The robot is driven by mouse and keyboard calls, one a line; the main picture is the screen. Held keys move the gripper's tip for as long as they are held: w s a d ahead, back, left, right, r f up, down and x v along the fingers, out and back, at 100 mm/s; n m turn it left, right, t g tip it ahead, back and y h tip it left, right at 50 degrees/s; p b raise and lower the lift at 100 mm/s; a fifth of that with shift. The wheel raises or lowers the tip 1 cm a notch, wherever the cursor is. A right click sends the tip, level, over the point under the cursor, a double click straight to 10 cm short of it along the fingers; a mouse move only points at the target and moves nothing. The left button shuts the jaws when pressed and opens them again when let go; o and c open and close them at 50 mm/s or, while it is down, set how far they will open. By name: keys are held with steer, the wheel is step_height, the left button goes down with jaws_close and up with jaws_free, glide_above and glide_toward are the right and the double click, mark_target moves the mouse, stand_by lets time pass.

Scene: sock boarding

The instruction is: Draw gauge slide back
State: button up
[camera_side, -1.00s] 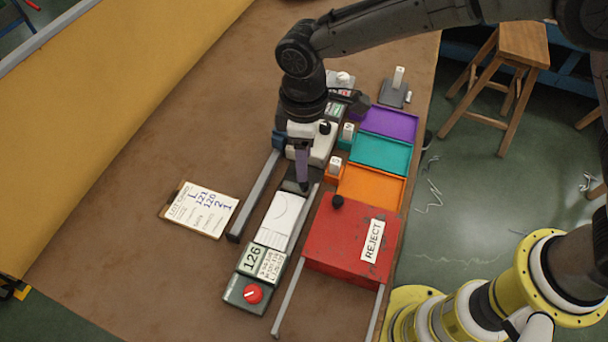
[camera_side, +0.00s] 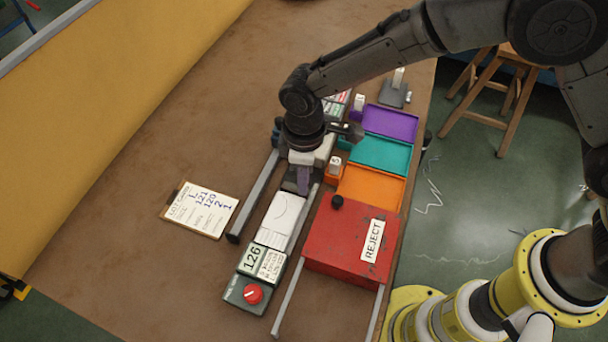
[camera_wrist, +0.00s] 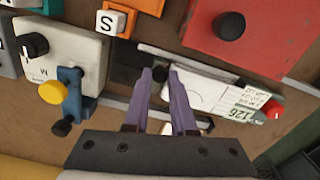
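The gauge (camera_side: 285,215) is a white plate with a drawn curve, beside a display reading 126 and a red knob (camera_side: 253,294). It also shows in the wrist view (camera_wrist: 204,93). At its far end, between rails, is a dark slide block (camera_side: 290,181) with a black knob (camera_wrist: 160,73). My gripper (camera_side: 303,190) points down over this block. In the wrist view, its two purple fingers (camera_wrist: 160,74) stand a little apart with the black knob between their tips. Whether they press on the knob cannot be told.
A red REJECT box (camera_side: 340,255) with a black knob stands right of the gauge. Orange (camera_side: 372,187), teal (camera_side: 381,153) and purple (camera_side: 389,123) trays line the right edge. A clipboard (camera_side: 200,210) lies left.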

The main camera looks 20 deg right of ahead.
jaws_close()
steer(key=shift+r, duration=0.1)
stand_by(0.9)
